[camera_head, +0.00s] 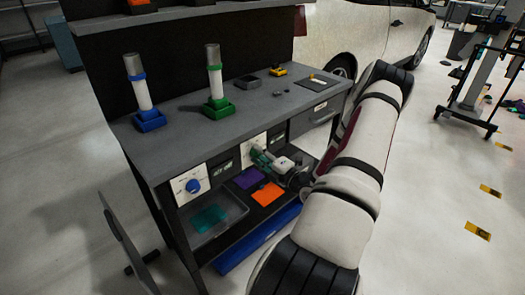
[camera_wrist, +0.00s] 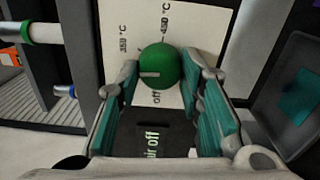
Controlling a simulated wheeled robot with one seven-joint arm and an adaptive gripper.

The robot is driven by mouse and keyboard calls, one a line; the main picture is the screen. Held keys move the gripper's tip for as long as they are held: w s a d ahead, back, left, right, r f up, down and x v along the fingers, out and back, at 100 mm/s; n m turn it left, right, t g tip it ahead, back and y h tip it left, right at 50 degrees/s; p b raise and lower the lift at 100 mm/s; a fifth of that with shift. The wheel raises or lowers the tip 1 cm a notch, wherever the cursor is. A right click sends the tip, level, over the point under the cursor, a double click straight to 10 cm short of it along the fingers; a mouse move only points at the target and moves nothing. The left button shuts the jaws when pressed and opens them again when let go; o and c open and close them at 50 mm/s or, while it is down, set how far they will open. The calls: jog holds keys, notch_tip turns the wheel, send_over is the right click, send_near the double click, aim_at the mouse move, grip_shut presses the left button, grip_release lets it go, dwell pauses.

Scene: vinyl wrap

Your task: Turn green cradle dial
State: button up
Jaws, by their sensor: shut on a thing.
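The green dial (camera_wrist: 158,66) is a round knob on a white panel in the wrist view. Its white mark points to the left in that view, between the "350 °C" and "off" labels. My gripper (camera_wrist: 165,88) has its teal-padded fingers on either side of the dial, shut on it. In the head view my gripper (camera_head: 266,159) is at the white panel (camera_head: 247,153) on the bench front and hides the dial. The green cradle (camera_head: 218,109) stands on the bench top with an upright white roll.
A blue cradle (camera_head: 149,121) with another roll stands to the left, above a blue dial (camera_head: 193,186). Purple (camera_head: 250,177) and orange (camera_head: 267,194) sheets lie on the lower shelf, beside a bin (camera_head: 217,217) with teal material. A drawer (camera_head: 315,116) is right of my gripper.

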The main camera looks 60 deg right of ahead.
jog(key=m+p, duration=0.2)
jog(key=m, duration=0.1)
jog(key=shift+s+r+m, duration=0.1)
jog(key=shift+m, duration=0.2)
jog(key=shift+m+p, duration=1.05)
jog(key=shift+m, duration=0.65)
jog(key=o, duration=1.2)
jog(key=shift+c, duration=0.2)
jog(key=v, duration=1.2)
